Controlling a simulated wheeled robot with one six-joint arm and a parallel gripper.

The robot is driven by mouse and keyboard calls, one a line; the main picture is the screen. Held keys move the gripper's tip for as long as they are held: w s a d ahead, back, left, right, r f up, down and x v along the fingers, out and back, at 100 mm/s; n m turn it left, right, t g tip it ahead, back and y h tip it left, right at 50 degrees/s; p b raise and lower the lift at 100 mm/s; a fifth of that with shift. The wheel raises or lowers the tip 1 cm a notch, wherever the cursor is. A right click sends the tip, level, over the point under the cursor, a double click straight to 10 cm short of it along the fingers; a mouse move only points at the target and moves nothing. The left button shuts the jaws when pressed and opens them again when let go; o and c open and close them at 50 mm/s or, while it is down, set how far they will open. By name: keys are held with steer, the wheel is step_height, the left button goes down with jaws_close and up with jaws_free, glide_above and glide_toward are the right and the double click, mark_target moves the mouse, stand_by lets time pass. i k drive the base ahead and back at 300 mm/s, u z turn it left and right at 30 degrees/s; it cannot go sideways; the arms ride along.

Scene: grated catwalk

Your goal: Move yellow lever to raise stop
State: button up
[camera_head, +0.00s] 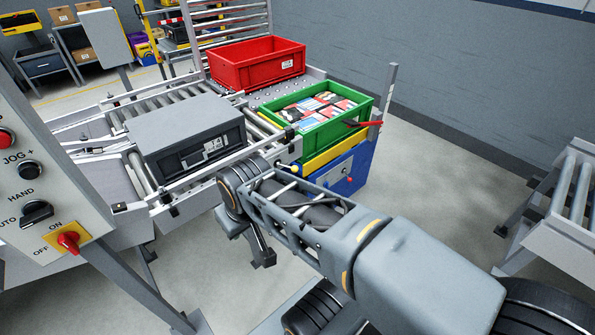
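A yellow bar (326,155) runs along the top front edge of a blue box (350,171), just below the green crate (346,121). I cannot tell whether this bar is the yellow lever or a fixed part. A lever with a red handle (364,124) sticks out at the crate's right end, by a grey upright post (386,98). My arm reaches from the lower right toward the conveyor's near edge, and its elbow covers part of that edge. My gripper cannot be made out; no fingers show.
A dark grey case (184,127) lies on the roller conveyor (141,171). A red crate (256,62) stands behind the green crate, which holds several boxes. A control panel (38,190) with knobs is at the left. Another roller conveyor (567,200) is at the right, with bare floor between.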

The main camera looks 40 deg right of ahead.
mark_target(295, 169)
steer(key=u, duration=0.1)
steer(key=k, duration=0.35)
steer(key=z, duration=0.75)
steer(key=i, duration=1.2)
steer(key=z, duration=0.15)
